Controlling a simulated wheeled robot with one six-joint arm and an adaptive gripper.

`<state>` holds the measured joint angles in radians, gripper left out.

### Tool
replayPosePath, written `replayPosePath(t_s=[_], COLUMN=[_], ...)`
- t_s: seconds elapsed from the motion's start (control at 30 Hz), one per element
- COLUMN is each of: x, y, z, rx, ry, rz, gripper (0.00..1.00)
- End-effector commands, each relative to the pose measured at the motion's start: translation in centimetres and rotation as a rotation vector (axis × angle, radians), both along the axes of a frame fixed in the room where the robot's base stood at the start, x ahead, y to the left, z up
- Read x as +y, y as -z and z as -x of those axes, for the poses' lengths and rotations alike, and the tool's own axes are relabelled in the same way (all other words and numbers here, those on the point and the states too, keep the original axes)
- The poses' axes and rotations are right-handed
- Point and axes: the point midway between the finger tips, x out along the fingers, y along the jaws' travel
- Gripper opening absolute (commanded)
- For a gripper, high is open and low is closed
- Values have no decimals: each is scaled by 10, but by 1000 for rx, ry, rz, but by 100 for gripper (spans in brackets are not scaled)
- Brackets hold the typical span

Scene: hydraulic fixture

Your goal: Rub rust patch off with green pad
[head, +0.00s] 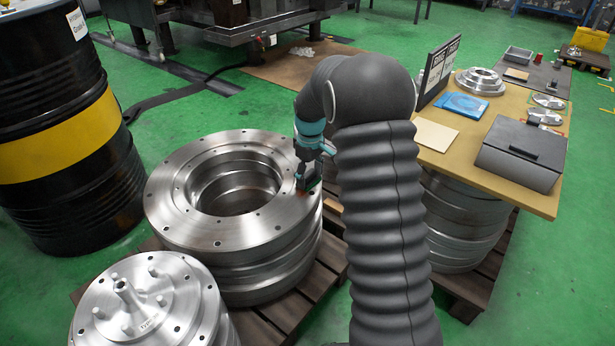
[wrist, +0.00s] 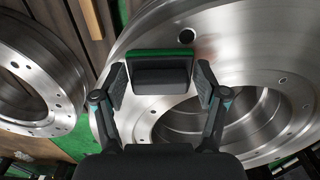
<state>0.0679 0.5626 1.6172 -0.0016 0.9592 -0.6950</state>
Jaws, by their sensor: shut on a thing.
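The green pad (wrist: 150,53) is the green face of a dark block (wrist: 160,75) in the wrist view. My gripper (wrist: 160,82) is shut on the sides of this block, one finger at each side. The pad lies at or just above the flat top of a large steel ring (wrist: 128,35); I cannot tell whether it touches. A faint reddish-brown rust patch (wrist: 207,49) shows on the ring just right of the pad. In the head view my gripper (head: 308,180) is over the right side of the ring (head: 175,205), and it partly hides the patch.
A flanged steel part (head: 190,298) stands in front of the ring. A black and yellow drum (head: 60,130) is at left. A wooden table (head: 500,120) with a grey box (head: 520,155) and a blue item (head: 460,105) is at right. Pallets lie beneath the rings.

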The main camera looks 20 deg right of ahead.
Motion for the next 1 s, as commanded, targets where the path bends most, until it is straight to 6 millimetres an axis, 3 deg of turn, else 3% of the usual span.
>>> replayPosePath(t_s=[0.23, 1.0], x=[0, 22], y=[-1, 3], z=[-1, 33], rx=[1, 4], ry=[-1, -1], rz=[0, -1], gripper=[33, 33])
